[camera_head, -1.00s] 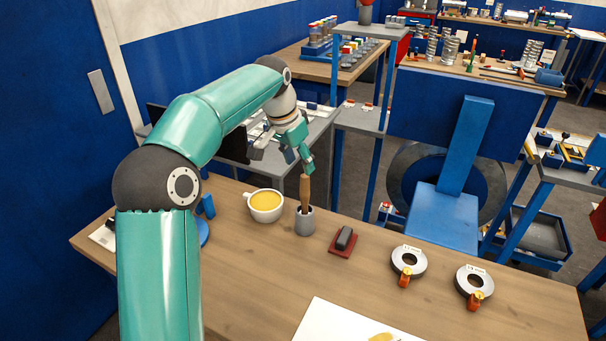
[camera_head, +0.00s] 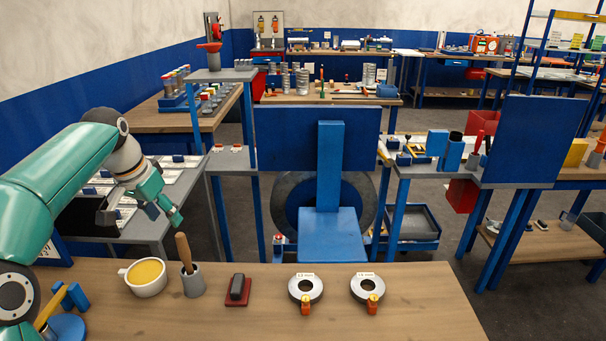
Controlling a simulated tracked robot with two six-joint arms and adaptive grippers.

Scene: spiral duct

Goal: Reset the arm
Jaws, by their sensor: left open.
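My left arm comes in from the left in the head view. Its teal left gripper (camera_head: 162,215) is open and empty. It hangs above and behind the far left edge of the wooden table (camera_head: 420,305), in line with a white cup of yellow liquid (camera_head: 147,277) and a grey holder (camera_head: 193,283) with a wooden-handled tool (camera_head: 183,251) standing tilted in it. The gripper appears apart from both. My right gripper is not in view.
On the table are a dark block on a red base (camera_head: 238,290) and two ring-shaped parts with orange clips (camera_head: 305,289) (camera_head: 368,287). A blue chair-like stand (camera_head: 333,235) stands behind the table. The table's right side is clear.

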